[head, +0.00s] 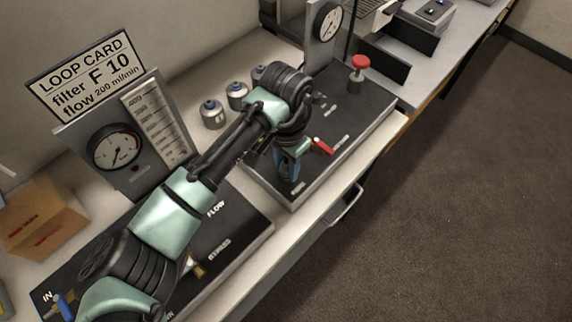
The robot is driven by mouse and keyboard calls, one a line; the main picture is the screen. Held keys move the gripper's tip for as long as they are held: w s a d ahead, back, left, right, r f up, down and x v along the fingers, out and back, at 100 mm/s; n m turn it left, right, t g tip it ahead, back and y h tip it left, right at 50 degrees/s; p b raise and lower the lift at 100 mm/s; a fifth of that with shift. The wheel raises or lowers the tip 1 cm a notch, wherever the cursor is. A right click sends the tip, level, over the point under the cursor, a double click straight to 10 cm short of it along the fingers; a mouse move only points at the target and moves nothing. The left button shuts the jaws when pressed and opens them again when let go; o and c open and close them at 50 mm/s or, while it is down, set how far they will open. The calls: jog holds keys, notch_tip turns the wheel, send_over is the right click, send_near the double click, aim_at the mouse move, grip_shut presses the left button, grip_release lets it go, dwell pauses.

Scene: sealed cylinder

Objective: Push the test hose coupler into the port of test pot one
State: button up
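My arm reaches across the bench, and its end, my gripper (287,152), points down over the dark panel (340,115) at the right. The fingers are small and partly hidden by the arm, so I cannot tell whether they are open or shut. A blue part (285,167) shows right at the gripper, low over the panel's near corner; I cannot tell whether it is held or is the hose coupler. Several silver pots with blue tops, one of them the nearest pot (212,114), stand behind the arm. Their numbers and ports are not readable, and no hose is clearly visible.
A red lever (322,146) is just right of the gripper. A red knob (360,64) and a gauge (327,23) stand farther back. A gauge board (115,148) with a loop card (84,76) and a cardboard box (40,215) are at left. The floor at right is clear.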

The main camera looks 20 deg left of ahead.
aim_at(287, 163)
grip_shut()
jog(key=shift+r, duration=0.1)
dwell(1.0)
jog(key=shift+r+p, duration=2.95)
jog(key=shift+p, duration=0.2)
jog(key=shift+d, duration=0.1)
jog(key=s+d+f+n, duration=0.2)
jog(key=s+d, duration=0.1)
jog(key=d, duration=0.4)
jog(key=s+d+f+n, duration=0.2)
jog(key=s+d+f, duration=0.1)
jog(key=d, duration=0.4)
jog(key=shift+s+f, duration=0.2)
jog(key=shift+s, duration=0.6)
